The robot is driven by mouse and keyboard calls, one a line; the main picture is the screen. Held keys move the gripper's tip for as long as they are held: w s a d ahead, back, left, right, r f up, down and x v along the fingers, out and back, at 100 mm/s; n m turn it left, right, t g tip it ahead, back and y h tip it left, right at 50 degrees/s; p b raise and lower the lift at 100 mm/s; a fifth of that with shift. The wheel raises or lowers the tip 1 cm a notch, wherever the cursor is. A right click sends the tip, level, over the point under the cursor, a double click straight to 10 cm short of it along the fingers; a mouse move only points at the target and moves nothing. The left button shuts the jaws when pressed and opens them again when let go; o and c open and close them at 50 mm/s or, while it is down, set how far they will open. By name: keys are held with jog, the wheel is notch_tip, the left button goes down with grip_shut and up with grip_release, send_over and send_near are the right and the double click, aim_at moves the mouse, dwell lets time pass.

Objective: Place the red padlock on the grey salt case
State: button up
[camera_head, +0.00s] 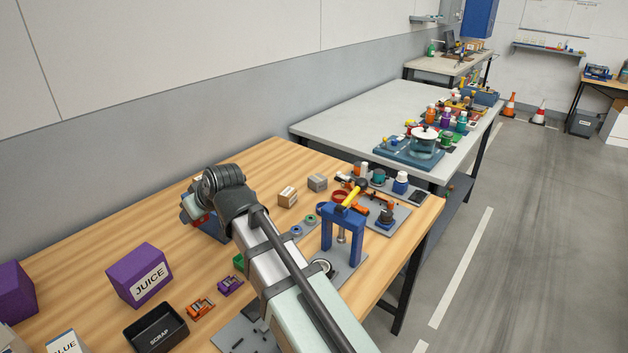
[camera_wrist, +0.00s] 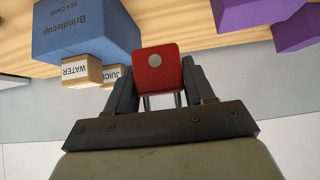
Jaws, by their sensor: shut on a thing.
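The red padlock (camera_wrist: 156,66) is between the two dark fingers of my gripper (camera_wrist: 158,82) in the wrist view. The gripper is shut on it, and its thin metal shackle shows toward the palm. In the head view my wrist hides most of the gripper and padlock; a small red patch shows beside a blue box (camera_head: 214,232). A small grey box (camera_head: 318,182) stands on the wooden table to the right of my wrist. I cannot read a label on it, so I cannot tell whether it is the salt case.
In the wrist view a large blue Brindlecup box (camera_wrist: 88,27) and a WATER box (camera_wrist: 82,72) lie close to the padlock. On the wooden table (camera_head: 90,246) stand a purple JUICE box (camera_head: 139,274), a black SCRAP tray (camera_head: 156,328) and a blue press frame (camera_head: 343,235).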

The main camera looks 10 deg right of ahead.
notch_tip(320, 180, up, 4)
jog(key=shift+r, duration=0.25)
jog(key=w+d+f+m+t+h, duration=0.1)
jog(key=w+d+m+t+h, duration=0.25)
jog(key=w, duration=0.55)
jog(key=m+g+h, duration=0.7)
jog(key=m+h, duration=0.4)
jog(key=m, duration=0.8)
send_over(318, 177)
jog(key=f, duration=0.1)
jog(key=shift+t, duration=0.35)
jog(key=shift+s+f, duration=0.15)
jog(key=shift+f, duration=6.55)
jog(key=o, duration=1.2)
jog(key=shift+f, duration=0.1)
